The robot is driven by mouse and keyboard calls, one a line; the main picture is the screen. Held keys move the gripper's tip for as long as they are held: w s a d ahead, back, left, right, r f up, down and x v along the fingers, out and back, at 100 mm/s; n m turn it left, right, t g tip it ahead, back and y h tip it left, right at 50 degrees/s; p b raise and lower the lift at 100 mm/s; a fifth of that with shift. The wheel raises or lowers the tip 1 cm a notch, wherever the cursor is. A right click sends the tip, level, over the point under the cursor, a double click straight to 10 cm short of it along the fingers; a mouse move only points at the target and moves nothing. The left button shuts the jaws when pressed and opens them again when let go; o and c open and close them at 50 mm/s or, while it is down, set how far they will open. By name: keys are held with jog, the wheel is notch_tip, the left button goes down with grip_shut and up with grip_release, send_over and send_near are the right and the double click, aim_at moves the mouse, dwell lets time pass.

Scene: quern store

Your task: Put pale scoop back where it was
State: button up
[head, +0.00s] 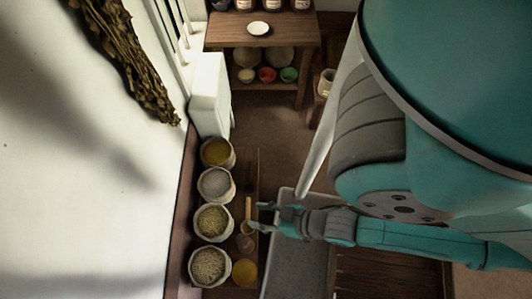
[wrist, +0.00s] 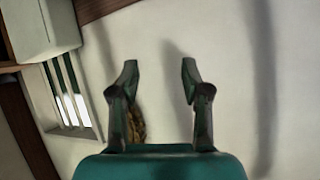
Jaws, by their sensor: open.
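A pale, tan scoop-like thing (head: 248,208) lies upright in the head view on the narrow brown board beside the sacks, its handle pointing away; I take it for the pale scoop. My gripper (head: 258,217) is just right of it, fingers spread and pointing left toward the sacks. Whether it touches the scoop cannot be told from above. In the wrist view my gripper (wrist: 159,68) is open with nothing between its fingers, facing the pale wall. The scoop does not show there.
Several open sacks of grain (head: 211,222) stand in a row along the wall.

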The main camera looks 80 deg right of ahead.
notch_tip(320, 180, up, 12)
jog(key=s+a+n+t+y, duration=0.1)
jog(key=n+t, duration=0.2)
jog(key=shift+s+r, duration=0.15)
jog(key=shift+s, duration=0.1)
